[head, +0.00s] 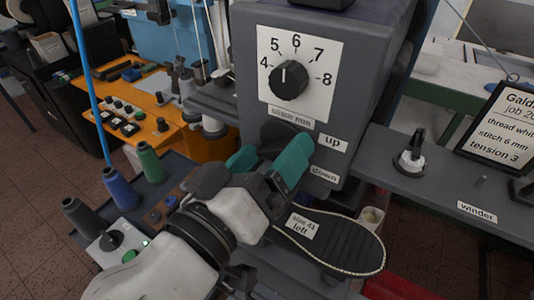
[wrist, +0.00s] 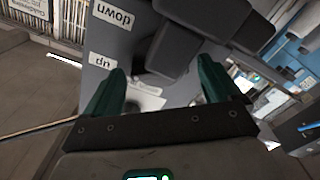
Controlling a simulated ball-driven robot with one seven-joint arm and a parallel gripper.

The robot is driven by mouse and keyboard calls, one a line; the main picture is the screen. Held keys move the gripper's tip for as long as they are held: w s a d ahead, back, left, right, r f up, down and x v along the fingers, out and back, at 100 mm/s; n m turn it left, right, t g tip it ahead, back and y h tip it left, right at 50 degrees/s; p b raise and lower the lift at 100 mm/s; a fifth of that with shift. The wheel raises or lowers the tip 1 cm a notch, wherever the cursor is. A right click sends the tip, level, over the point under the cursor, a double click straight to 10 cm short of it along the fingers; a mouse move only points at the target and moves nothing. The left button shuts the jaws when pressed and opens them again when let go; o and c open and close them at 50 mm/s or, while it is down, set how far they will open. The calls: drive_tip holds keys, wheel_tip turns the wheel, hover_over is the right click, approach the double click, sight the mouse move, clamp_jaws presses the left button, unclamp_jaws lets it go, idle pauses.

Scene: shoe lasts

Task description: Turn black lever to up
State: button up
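My gripper (head: 272,150), with teal fingers, is in front of the grey machine head, just below the stitch dial. Its fingers are spread with a gap between them. A dark rounded part (head: 281,132), apparently the black lever, shows behind the fingers and is partly hidden by them. In the wrist view, dark block-like parts (wrist: 178,48), likely including the lever, lie just beyond the open gripper (wrist: 163,72). I cannot tell the lever's exact tilt or whether a finger touches it. The "up" label (head: 333,143) sits above the "down" label (head: 324,174), right of the fingers.
A black shoe sole (head: 335,243) lies below. Thread cones (head: 118,187) stand at left. A grey shelf (head: 440,187) with a winder and a job sign (head: 501,128) is at right.

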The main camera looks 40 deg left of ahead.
drive_tip(key=shift+o, duration=0.2)
drive_tip(key=b+v, duration=0.2)
drive_tip(key=v, duration=0.8)
drive_tip(key=shift+s, duration=0.4)
